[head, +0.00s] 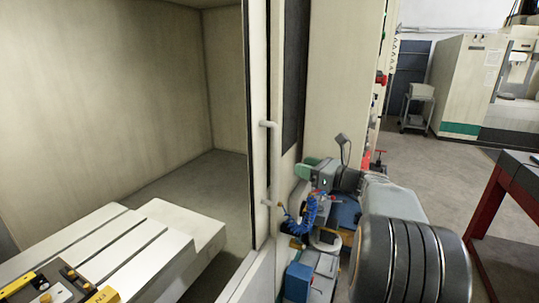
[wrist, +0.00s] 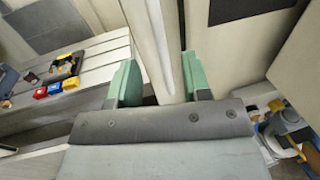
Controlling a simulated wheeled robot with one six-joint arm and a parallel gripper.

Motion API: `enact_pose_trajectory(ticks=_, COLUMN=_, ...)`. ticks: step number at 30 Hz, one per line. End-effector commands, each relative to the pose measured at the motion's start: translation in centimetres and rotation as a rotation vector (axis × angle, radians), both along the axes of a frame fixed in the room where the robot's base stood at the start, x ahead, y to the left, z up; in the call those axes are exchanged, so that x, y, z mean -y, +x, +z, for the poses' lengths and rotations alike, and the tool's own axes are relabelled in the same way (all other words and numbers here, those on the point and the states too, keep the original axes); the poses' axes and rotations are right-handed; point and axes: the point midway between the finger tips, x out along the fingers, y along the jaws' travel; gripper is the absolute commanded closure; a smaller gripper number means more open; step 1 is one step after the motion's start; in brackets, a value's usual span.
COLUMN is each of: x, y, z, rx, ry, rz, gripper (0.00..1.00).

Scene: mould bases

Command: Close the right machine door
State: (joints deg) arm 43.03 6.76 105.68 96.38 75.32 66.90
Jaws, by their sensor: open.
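The right machine door (head: 258,60) stands open, seen nearly edge-on in the head view, with the machine's interior open to its left. A pale vertical bar handle (head: 268,160) is fixed to it. My gripper (head: 304,168), with green fingers, is just right of the handle in the head view. In the wrist view my gripper (wrist: 160,80) is open, and a pale upright bar (wrist: 148,40) runs down into the space between its fingers. I cannot tell whether either finger touches it. The fingertips are partly hidden in the head view.
A slotted machine table (head: 150,240) lies inside at the left, with yellow and black parts (head: 60,290) on it. A red-framed table (head: 495,195) stands at the right. Blue equipment (head: 300,280) is low beside the door. Open floor (head: 420,165) lies beyond my arm.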

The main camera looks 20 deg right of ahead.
Motion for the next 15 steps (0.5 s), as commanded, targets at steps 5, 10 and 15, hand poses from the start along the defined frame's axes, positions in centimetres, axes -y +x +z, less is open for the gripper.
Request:
enact_pose_trajectory(ticks=5, x=-2.3, y=3.1, z=0.2, rx=-0.001, ry=-0.001, rz=0.013, gripper=0.56)
enact_pose_trajectory(ticks=10, x=-4.1, y=5.9, z=0.1, rx=-0.002, ry=-0.001, rz=0.013, gripper=0.56)
enact_pose_trajectory(ticks=15, x=-5.4, y=8.1, z=0.1, rx=-0.001, ry=-0.002, rz=0.010, gripper=0.56)
